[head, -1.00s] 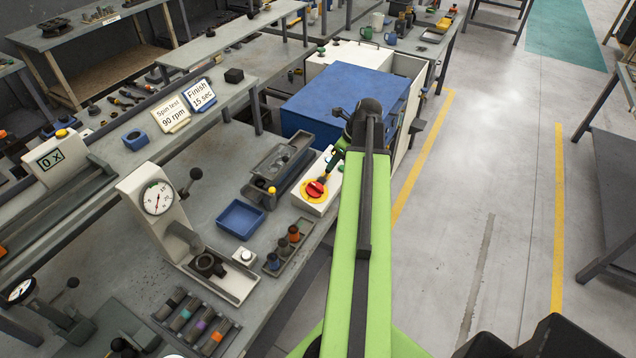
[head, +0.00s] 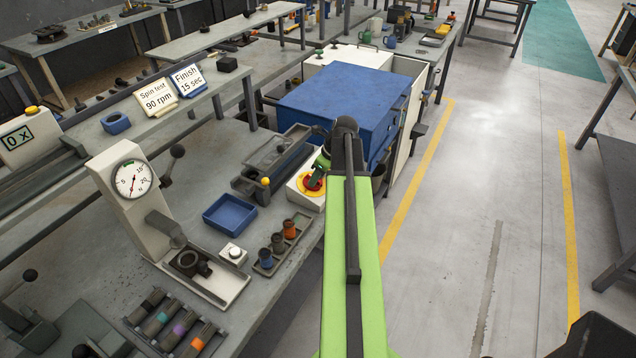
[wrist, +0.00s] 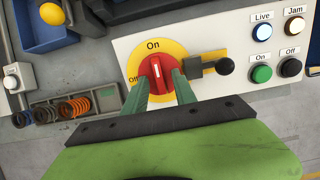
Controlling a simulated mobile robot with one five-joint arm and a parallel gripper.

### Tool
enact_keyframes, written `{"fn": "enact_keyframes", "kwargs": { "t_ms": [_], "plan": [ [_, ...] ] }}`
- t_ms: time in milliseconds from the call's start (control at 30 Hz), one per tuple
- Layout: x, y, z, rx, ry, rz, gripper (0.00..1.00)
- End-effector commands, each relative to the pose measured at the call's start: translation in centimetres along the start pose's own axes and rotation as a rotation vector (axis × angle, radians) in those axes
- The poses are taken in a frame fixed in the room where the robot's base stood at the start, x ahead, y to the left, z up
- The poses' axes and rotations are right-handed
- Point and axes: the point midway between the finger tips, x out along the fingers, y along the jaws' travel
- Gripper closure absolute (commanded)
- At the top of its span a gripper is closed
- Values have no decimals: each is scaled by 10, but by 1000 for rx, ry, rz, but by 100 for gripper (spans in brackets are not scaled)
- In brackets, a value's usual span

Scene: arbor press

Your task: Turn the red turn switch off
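The red turn switch (wrist: 156,72) sits on a yellow disc on a white panel, and its white mark points up to "On"; "Off" is at the disc's left. My gripper (wrist: 162,84) reaches in from below in the wrist view, with its two green fingers apart at either side of the red knob. The fingers look open around it; contact is not clear. In the head view, the switch (head: 312,184) shows on the white box at the bench edge, partly covered by my gripper (head: 320,172).
A black-knobbed lever (wrist: 226,66) stands right of the switch. Live and Jam lamps (wrist: 262,32) and green and black buttons (wrist: 262,74) are farther right. A tray of springs (wrist: 72,107) lies left. A blue cabinet (head: 345,98) stands behind the panel.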

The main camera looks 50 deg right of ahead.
Motion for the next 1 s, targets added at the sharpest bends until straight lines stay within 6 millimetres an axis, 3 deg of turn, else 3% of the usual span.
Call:
{"fn": "enact_keyframes", "kwargs": {
  "t_ms": [133,400,1000],
  "plan": [
    [-2,0,0,0,0,0,69],
    [-2,0,0,1,0,0,100],
    [-3,-3,-2,-81,-1,6,100]
  ]
}}
